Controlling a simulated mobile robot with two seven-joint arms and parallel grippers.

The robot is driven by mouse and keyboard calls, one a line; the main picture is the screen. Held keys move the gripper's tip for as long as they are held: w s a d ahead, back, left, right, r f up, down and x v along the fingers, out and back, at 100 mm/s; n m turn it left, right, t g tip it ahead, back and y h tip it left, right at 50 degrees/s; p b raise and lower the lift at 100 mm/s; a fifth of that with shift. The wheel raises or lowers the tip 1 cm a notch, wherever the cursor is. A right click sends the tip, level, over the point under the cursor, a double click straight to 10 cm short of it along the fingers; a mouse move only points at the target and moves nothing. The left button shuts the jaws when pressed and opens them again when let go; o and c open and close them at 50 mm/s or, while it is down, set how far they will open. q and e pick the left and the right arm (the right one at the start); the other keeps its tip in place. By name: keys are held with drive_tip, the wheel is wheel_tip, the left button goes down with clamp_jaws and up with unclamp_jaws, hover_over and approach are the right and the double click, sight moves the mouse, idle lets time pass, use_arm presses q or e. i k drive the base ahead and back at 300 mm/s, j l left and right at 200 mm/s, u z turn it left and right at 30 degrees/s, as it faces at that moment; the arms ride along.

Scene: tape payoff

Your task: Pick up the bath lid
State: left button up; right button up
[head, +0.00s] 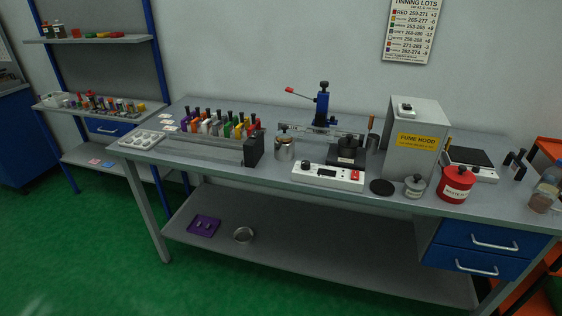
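A flat black disc (382,187), which looks like the bath lid, lies on the grey workbench (270,178) near its front edge. It is just right of the white control unit (328,176) and left of a small grey lidded pot (414,187). A dark round pot (347,152), possibly the bath, stands behind the control unit. I cannot tell whether its top is open. Neither of my grippers is in view.
A red waste can (455,184) and a grey fume hood (416,138) stand to the right of the disc. A blue lever press (322,105) stands behind the control unit. A metal canister (285,148) and a rack of coloured tools (214,124) are farther left.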

sight(283, 132)
drive_tip(key=i+l, duration=0.5)
drive_tip(key=i+l+u, duration=0.1)
drive_tip(key=i+l, duration=0.35)
drive_tip(key=l, duration=0.15)
